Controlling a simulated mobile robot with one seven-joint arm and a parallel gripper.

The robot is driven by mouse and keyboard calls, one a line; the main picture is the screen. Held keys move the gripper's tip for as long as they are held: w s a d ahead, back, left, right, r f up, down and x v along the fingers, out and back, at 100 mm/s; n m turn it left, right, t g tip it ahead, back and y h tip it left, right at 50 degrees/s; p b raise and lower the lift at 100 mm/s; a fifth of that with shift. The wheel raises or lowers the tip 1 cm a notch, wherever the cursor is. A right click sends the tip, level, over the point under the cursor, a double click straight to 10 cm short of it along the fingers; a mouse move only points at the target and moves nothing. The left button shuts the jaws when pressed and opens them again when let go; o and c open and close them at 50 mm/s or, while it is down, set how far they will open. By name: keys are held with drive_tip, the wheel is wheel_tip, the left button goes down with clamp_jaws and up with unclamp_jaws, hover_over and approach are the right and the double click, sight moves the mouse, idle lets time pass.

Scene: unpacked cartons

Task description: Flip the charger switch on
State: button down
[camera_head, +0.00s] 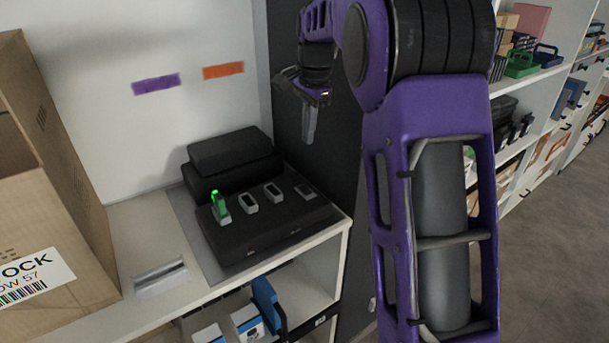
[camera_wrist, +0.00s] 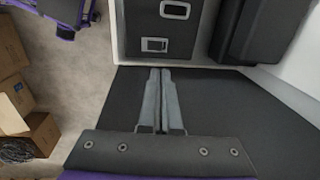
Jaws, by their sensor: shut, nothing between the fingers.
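The charger (camera_head: 262,230) is a low black unit on the white shelf, with several grey-rimmed sockets in a row on top. The leftmost holds a unit with a green light (camera_head: 216,203). A small grey-framed plate, which looks like the switch (camera_head: 306,191), is at the right end of the row. It also shows in the wrist view (camera_wrist: 155,44), near the charger's edge; its position, on or off, is too small to tell. My gripper (camera_head: 309,138) is shut and empty, pointing down, above and apart from the charger. Its closed fingertips (camera_wrist: 161,72) show just below the charger's edge.
A black box-shaped part (camera_head: 232,160) stands behind the charger. A dark panel (camera_head: 330,150) rises to its right. A cardboard carton (camera_head: 75,180) and a light grey block (camera_head: 160,277) are to the left. Stocked shelves (camera_head: 540,80) are at the right.

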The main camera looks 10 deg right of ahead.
sight(307, 190)
drive_tip(key=shift+f, duration=0.1)
drive_tip(key=f, duration=0.4)
drive_tip(key=w+f+b, duration=0.1)
drive_tip(key=f, duration=0.8)
drive_tip(key=shift+w+a+f, duration=0.25)
drive_tip(key=shift+a+f, duration=0.1)
drive_tip(key=shift+f, duration=0.1)
drive_tip(key=shift+f, duration=0.15)
drive_tip(key=shift+s+f, duration=0.1)
drive_tip(key=shift+s+d, duration=0.15)
drive_tip(key=shift+s, duration=0.2)
drive_tip(key=shift+s+d+b, duration=0.15)
drive_tip(key=shift+s+b, duration=0.15)
